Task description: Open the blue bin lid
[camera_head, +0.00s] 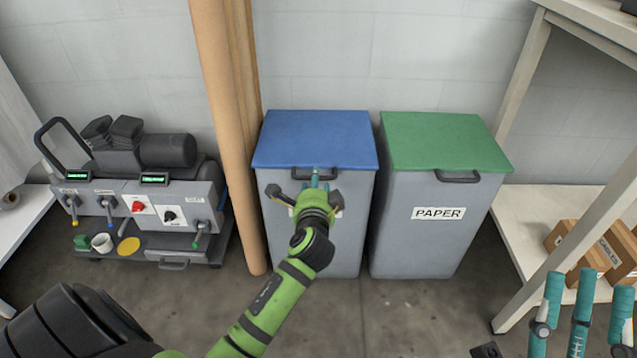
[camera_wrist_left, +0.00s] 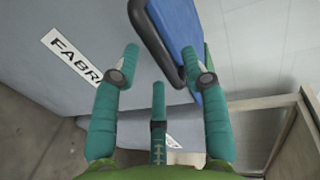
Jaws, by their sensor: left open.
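The blue bin lid (camera_head: 315,138) lies closed on a grey bin (camera_head: 350,235) against the wall. Its dark handle (camera_head: 297,174) is at the lid's front edge. My left gripper (camera_head: 314,183) is in front of that edge, partly hiding the handle and the bin's label. In the left wrist view my left gripper (camera_wrist_left: 159,62) is open, with the dark handle (camera_wrist_left: 152,42) and the blue lid's edge (camera_wrist_left: 180,30) showing between its fingertips. I cannot tell whether they touch. My right gripper (camera_head: 583,300) is at the lower right, its fingers apart and empty.
A grey bin with a green lid (camera_head: 440,140) and a PAPER label (camera_head: 438,213) stands close on the right. A brown post (camera_head: 225,130) stands just left of the blue bin, beside a machine (camera_head: 145,190). A shelf with boxes (camera_head: 595,245) is at right.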

